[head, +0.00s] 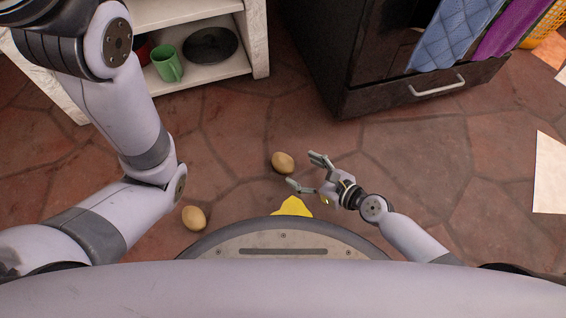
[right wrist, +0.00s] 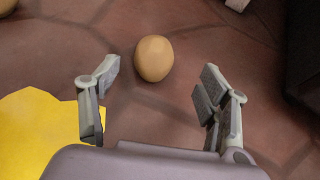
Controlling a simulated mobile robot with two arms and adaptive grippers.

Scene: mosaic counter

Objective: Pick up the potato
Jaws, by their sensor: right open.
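A tan, rounded potato (head: 283,162) lies on the tiled floor in the middle of the head view. It also shows in the right wrist view (right wrist: 154,58), just beyond the fingertips and between their lines. A second similar potato (head: 194,218) lies on the floor to the left, near my left arm. My right gripper (head: 304,172) is open and empty, with its fingers spread toward the middle potato and apart from it. In the right wrist view the open fingers (right wrist: 158,84) stand on either side of clear floor. My left arm is at the left, but its gripper is out of view.
A yellow thing (head: 293,207) lies on the floor by my base. A white shelf (head: 200,82) holds a green mug (head: 168,62) and a dark pan (head: 210,46). A black oven-like cabinet (head: 390,98) stands behind. Paper sheets (head: 549,172) lie at the right.

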